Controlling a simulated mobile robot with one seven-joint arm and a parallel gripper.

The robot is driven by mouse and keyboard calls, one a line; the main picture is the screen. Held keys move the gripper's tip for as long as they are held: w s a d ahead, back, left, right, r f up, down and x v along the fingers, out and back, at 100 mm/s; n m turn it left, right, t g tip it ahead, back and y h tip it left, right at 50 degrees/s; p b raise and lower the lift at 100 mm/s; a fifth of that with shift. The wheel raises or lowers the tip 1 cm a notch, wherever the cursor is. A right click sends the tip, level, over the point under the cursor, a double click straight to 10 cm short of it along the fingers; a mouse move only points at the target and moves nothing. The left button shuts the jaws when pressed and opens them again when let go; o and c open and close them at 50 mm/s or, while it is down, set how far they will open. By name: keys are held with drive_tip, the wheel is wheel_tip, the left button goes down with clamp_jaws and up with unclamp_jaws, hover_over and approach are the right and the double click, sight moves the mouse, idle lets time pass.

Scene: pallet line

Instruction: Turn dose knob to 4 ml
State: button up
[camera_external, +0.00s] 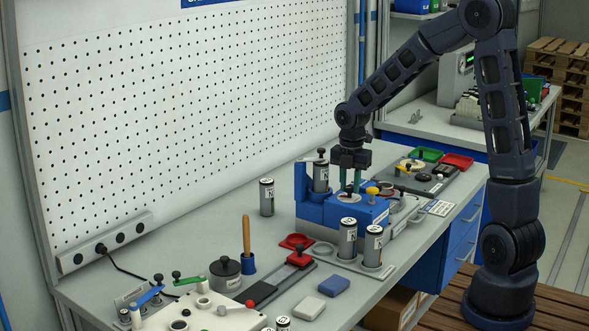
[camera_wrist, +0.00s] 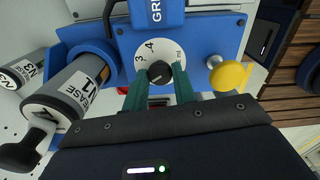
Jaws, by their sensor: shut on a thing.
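The dose knob (camera_wrist: 159,72) is a small black knob at the centre of a white dial (camera_wrist: 169,47) on the blue grease unit (camera_wrist: 205,38). The dial shows 3, 4 and "ml" along its far side in the wrist view; its near side is hidden by my gripper. A pale mark shows on the knob, but I cannot read surely which number it points to. My gripper (camera_wrist: 159,82) has its green fingers on both sides of the knob, shut on it. In the external view my gripper (camera_external: 350,184) points down over the blue unit (camera_external: 345,212).
A yellow knob (camera_wrist: 228,76) stands close right of the dial. A grease canister marked N1 (camera_wrist: 80,90) sits left in the unit, and N3 (camera_wrist: 20,73) stands farther left. Two canisters (camera_external: 348,241) stand in front of the unit. A pegboard (camera_external: 190,110) rises behind the bench.

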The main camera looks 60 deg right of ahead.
sight(350, 188)
drive_tip(key=m, duration=0.4)
drive_tip(key=shift+m, duration=0.3)
drive_tip(key=m, duration=1.3)
drive_tip(key=shift+m, duration=0.4)
drive_tip(key=o, duration=1)
wheel_tip(350, 188, up, 11)
drive_tip(key=shift+f, duration=0.1)
